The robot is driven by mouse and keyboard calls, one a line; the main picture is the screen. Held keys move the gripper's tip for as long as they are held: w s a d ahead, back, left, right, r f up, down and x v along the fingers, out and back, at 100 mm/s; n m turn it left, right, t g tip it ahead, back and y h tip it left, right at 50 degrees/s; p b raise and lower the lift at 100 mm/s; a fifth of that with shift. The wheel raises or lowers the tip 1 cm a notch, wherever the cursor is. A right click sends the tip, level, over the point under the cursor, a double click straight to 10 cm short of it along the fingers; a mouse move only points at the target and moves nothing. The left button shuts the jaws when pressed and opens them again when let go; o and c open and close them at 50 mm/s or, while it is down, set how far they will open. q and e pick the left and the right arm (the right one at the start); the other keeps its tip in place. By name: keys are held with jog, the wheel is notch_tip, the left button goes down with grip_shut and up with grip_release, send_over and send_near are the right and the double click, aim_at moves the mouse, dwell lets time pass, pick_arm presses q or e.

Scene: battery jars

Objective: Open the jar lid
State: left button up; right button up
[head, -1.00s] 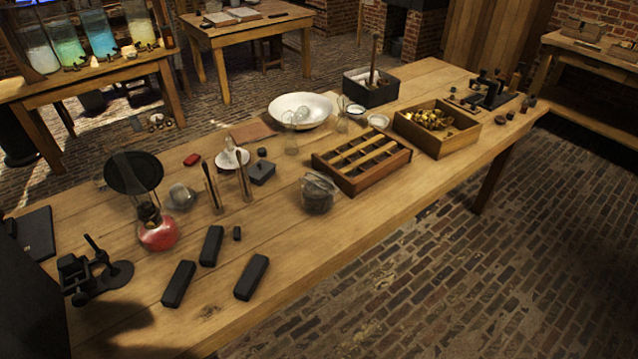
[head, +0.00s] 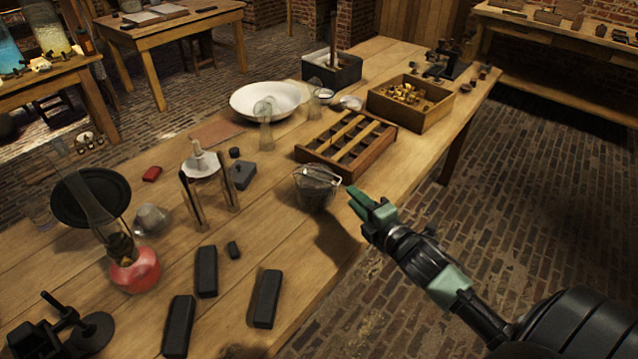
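A glass jar (head: 315,192) with dark contents and a wire-clip lid (head: 319,175) stands on the wooden table (head: 330,260) near its front edge. The lid looks shut, though the glass makes this hard to tell. My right gripper (head: 361,203) comes in from the lower right, just to the right of the jar and apart from it. Its green fingers point toward the jar. Its fingers overlap in this view, so the gap between them is unclear. My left gripper is out of view.
A divided wooden tray (head: 345,150) stands close behind the jar. Black blocks (head: 266,298) lie to the front left, and glass tubes (head: 192,200) stand left. A red-filled lamp (head: 134,270) is farther left. Table between blocks and jar is clear.

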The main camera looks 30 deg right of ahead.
aim_at(319, 177)
jog(key=w, duration=0.6)
jog(key=shift+d+f, duration=0.15)
jog(key=shift+f, duration=0.25)
jog(key=shift+w+p, duration=0.3)
grip_shut()
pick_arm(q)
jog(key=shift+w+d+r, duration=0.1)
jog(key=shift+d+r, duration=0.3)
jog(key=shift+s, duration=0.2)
pick_arm(e)
jog(key=shift+f, duration=0.15)
